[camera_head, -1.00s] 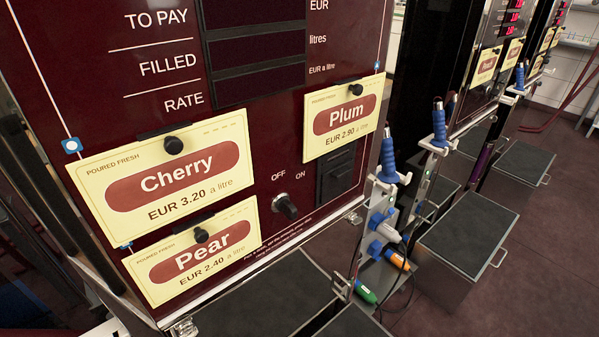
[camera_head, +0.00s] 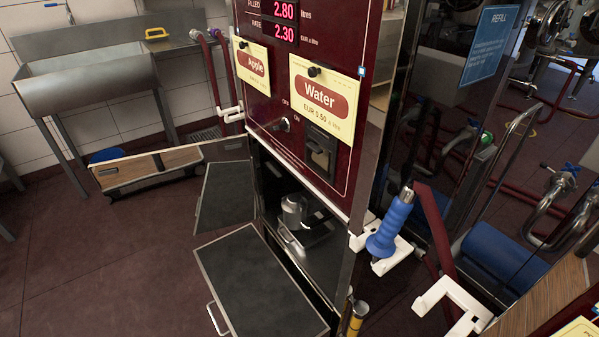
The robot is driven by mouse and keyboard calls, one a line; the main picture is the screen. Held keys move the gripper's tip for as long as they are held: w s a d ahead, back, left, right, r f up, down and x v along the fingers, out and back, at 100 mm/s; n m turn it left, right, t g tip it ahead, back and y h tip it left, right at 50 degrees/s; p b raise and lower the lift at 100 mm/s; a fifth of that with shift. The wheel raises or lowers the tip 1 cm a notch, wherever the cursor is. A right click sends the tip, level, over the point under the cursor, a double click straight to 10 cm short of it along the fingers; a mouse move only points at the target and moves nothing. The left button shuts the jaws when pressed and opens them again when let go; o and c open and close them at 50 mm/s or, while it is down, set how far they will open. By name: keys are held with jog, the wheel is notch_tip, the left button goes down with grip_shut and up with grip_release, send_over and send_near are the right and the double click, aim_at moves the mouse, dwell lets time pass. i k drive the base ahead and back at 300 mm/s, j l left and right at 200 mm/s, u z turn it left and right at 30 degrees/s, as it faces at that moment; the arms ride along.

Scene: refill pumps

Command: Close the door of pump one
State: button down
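A dark red pump (camera_head: 262,108) with Apple and Water cards stands in the middle of the head view. No pump number is readable. Its lower compartment (camera_head: 318,262) is open at the front, and a grey metal canister (camera_head: 293,211) stands inside. A dark panel (camera_head: 226,196), which looks like its door, stands swung out at the left of the opening. My gripper is not in view.
A blue-handled nozzle (camera_head: 392,226) sits in a white holder at the pump's right corner. A steel sink (camera_head: 88,92) and a low wooden-sided box (camera_head: 150,172) are at the left. Floor at lower left is clear. Red hoses and pipes crowd the right.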

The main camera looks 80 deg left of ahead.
aim_at(158, 197)
jog(key=j+u, duration=0.2)
jog(key=u, duration=0.15)
jog(key=j+u, duration=0.6)
jog(key=j, duration=0.65)
jog(key=i+j+u, duration=0.1)
jog(key=j+u, duration=0.15)
jog(key=j, duration=0.6)
jog(key=i+j, duration=0.1)
jog(key=j, duration=0.45)
jog(key=i+j, duration=0.1)
jog(key=j, duration=0.5)
jog(key=i+j, duration=0.1)
jog(key=j, duration=0.45)
